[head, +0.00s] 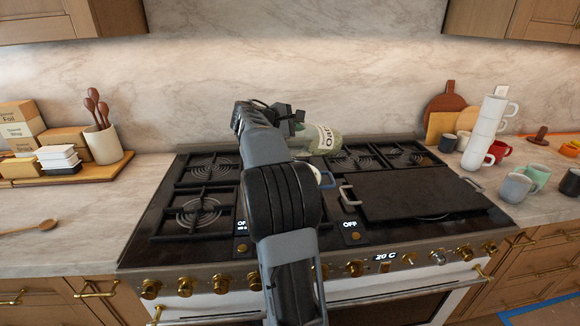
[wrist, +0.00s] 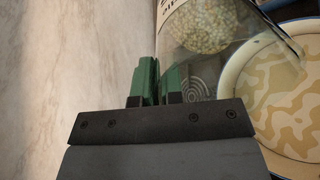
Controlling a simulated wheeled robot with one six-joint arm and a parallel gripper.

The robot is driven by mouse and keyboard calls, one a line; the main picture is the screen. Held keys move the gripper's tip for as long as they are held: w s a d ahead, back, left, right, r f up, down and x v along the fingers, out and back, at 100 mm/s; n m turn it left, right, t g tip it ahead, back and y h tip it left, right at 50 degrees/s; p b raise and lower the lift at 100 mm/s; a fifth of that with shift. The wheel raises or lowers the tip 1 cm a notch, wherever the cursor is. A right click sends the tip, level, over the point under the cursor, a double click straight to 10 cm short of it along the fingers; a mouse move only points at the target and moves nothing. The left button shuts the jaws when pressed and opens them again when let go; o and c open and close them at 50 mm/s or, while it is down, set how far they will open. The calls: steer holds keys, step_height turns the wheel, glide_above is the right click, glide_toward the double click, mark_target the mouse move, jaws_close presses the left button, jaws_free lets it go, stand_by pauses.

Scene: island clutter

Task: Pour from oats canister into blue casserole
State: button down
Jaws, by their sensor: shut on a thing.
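The oats canister (head: 325,139) is clear, with a white label that reads sideways or upside down. It is tipped to nearly lying, above the stove's middle. My gripper (head: 298,124) is shut on it at its left end. In the wrist view the canister (wrist: 212,45) shows pale oats inside, beside the green fingers (wrist: 157,80). The blue casserole (head: 327,179) is mostly hidden behind my arm. In the wrist view the casserole (wrist: 238,82) shows its blue rim and cream inside, with tan patches at the bottom. The canister's clear end overlaps its rim in that view.
A black griddle (head: 420,190) covers the stove's right side. The left burners (head: 205,210) are bare. Cups and a tall white cup stack (head: 484,130) stand at the right. A crock of wooden spoons (head: 103,145) and boxes stand at the left.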

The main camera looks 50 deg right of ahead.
steer(key=shift+r, duration=0.1)
steer(key=shift+d+r+p, duration=0.1)
steer(key=shift+r+p, duration=0.2)
steer(key=shift+p, duration=0.4)
steer(key=p, duration=0.1)
steer(key=r+y+p, duration=0.1)
steer(key=p, duration=0.1)
steer(key=shift+d, duration=0.25)
steer(key=y+p, duration=0.1)
steer(key=p, duration=0.2)
steer(key=d+r+y+p, duration=0.1)
steer(key=p, duration=0.3)
steer(key=shift+s+r+t, duration=0.15)
steer(key=shift+s+t, duration=0.05)
steer(key=shift+t, duration=0.2)
steer(key=shift+d+y+p, duration=0.15)
steer(key=shift+y+p, duration=0.25)
steer(key=shift+p, duration=0.4)
steer(key=shift+p, duration=0.35)
